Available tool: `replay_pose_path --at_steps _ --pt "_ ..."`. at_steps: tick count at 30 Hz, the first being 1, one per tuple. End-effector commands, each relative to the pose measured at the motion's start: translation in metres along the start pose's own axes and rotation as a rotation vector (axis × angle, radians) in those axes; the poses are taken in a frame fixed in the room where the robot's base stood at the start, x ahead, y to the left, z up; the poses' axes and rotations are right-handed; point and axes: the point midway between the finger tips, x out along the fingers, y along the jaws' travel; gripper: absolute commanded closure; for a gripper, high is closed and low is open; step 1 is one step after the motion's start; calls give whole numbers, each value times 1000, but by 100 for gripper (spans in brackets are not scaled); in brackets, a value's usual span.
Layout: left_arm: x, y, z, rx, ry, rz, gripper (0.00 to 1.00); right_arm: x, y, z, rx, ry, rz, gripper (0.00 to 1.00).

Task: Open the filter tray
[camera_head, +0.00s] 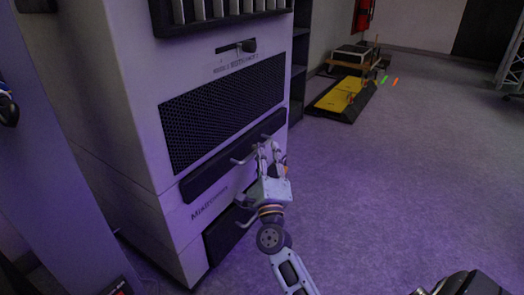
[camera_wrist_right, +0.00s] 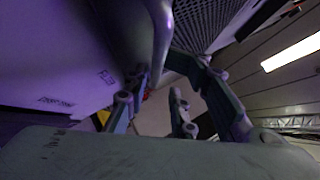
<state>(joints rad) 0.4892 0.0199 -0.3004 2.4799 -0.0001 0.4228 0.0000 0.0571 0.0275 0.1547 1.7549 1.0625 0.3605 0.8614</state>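A tall white cabinet (camera_head: 130,130) stands at the left of the head view. Below its mesh grille is a dark front panel (camera_head: 205,180) with a light bar handle (camera_head: 240,160); it looks closed. A second dark panel (camera_head: 222,240) with a handle sits lower. I cannot read which one is the filter tray. My right gripper (camera_head: 269,151) is at the right end of the upper handle, its fingers apart. In the wrist view a metal bar (camera_wrist_right: 161,35) comes down close to the fingers of this gripper (camera_wrist_right: 165,110); contact is unclear. My left gripper is not seen.
The mesh grille (camera_head: 225,112) and a small black latch or knob (camera_head: 247,46) are above the panel. A yellow and black platform (camera_head: 343,97) stands farther back. The grey floor (camera_head: 400,190) right of the cabinet is clear.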

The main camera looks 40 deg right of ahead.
Motion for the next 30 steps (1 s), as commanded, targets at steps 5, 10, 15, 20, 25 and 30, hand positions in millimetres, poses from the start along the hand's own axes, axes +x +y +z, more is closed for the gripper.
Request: replay_pose_path --at_steps 5,10,15,20,25,30 --pt "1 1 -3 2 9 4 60 15 5 0 0 -1 10 83" --pt "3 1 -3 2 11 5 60 19 4 0 0 -2 10 83" --pt "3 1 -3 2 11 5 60 19 4 0 -1 -2 9 85" --pt "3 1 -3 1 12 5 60 18 4 0 -1 -2 9 99" --pt "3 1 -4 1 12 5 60 18 4 1 -1 -2 10 100" --pt "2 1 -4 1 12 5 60 18 4 1 0 -2 10 100"
